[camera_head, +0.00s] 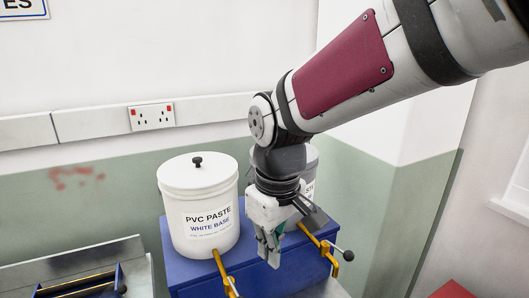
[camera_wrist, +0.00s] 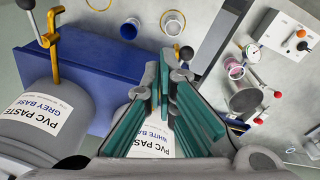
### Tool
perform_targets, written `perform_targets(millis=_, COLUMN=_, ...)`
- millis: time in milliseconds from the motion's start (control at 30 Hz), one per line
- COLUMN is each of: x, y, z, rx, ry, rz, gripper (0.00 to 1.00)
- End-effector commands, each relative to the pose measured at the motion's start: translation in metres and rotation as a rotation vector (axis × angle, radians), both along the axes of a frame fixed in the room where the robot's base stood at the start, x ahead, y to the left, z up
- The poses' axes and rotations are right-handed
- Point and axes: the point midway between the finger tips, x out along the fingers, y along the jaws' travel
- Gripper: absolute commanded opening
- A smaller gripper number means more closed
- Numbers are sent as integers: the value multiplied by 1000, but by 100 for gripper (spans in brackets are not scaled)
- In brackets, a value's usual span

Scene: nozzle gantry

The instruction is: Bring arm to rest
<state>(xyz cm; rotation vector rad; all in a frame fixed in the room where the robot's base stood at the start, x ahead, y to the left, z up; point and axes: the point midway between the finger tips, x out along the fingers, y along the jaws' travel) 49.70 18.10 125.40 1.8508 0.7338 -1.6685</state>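My arm reaches in from the upper right in the head view, slanting down to the left. My gripper (camera_head: 268,257) points down in front of two paste buckets, above the blue bench they stand on. Its teal-padded fingers fill the middle of the wrist view (camera_wrist: 169,82). They come together at the tips, with nothing seen held between them. The white bucket (camera_head: 198,205) labelled "PVC PASTE WHITE BASE" stands just left of the gripper. A second bucket (camera_head: 311,165) is mostly hidden behind my wrist.
The blue bench (camera_head: 190,275) carries yellow-armed clamps with black knobs (camera_head: 348,255) near my gripper. A grey-base bucket (camera_wrist: 45,115) shows at left in the wrist view. Clear cups (camera_wrist: 235,66) and a control box (camera_wrist: 285,35) lie right. A wall with a socket (camera_head: 151,116) stands behind.

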Motion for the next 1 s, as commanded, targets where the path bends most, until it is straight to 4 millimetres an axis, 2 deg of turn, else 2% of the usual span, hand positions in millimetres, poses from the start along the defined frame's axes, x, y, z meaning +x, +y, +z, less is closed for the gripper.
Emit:
perform_targets(millis=33, x=-1, y=-20, z=11, rx=17, ry=-32, rz=-63, gripper=0)
perform_targets(millis=200, x=-18, y=-78, z=34, rx=67, ry=-122, rz=-264, gripper=0)
perform_targets(millis=400, x=-49, y=-134, z=48, rx=122, ry=-233, rz=-499, gripper=0)
perform_targets(millis=500, x=-65, y=-154, z=49, rx=148, ry=-284, rz=-602, gripper=0)
perform_targets(millis=700, x=-88, y=-176, z=46, rx=179, ry=-352, rz=-735, gripper=0)
perform_targets(millis=1000, x=-94, y=-181, z=45, rx=187, ry=-368, rz=-769, gripper=0)
